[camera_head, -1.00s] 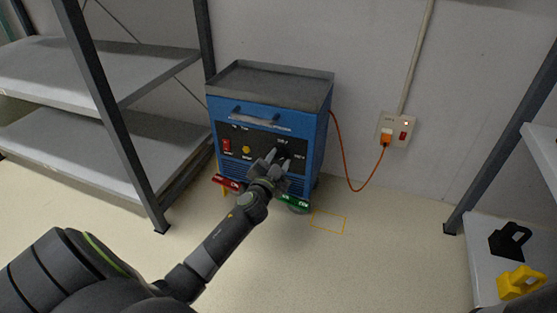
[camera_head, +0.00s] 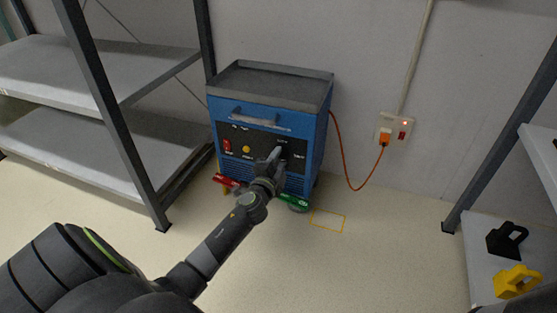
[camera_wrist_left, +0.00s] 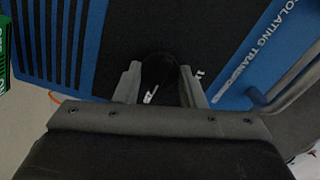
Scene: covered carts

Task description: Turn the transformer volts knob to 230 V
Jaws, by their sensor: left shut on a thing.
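The transformer is a blue cabinet (camera_head: 317,145) on a cart with a grey tray top. Its black front panel (camera_head: 262,147) carries a red switch (camera_head: 227,146), a yellow button (camera_head: 246,149) and the volts knob, which is mostly hidden by my left gripper (camera_head: 277,156). In the left wrist view, the dark round knob (camera_wrist_left: 160,73) with a white pointer mark sits between the two fingers of my left gripper (camera_wrist_left: 158,85), which is shut on it. The panel's volt figures are too small or blurred to read. My right gripper is not in view.
A red tag (camera_head: 226,181) and a green tag (camera_head: 293,200) stick out low at the cabinet's front. An orange cable (camera_head: 345,165) runs to a wall socket (camera_head: 393,129). Shelves (camera_head: 95,70) stand left; a right shelf (camera_head: 485,265) holds black and yellow handled pieces.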

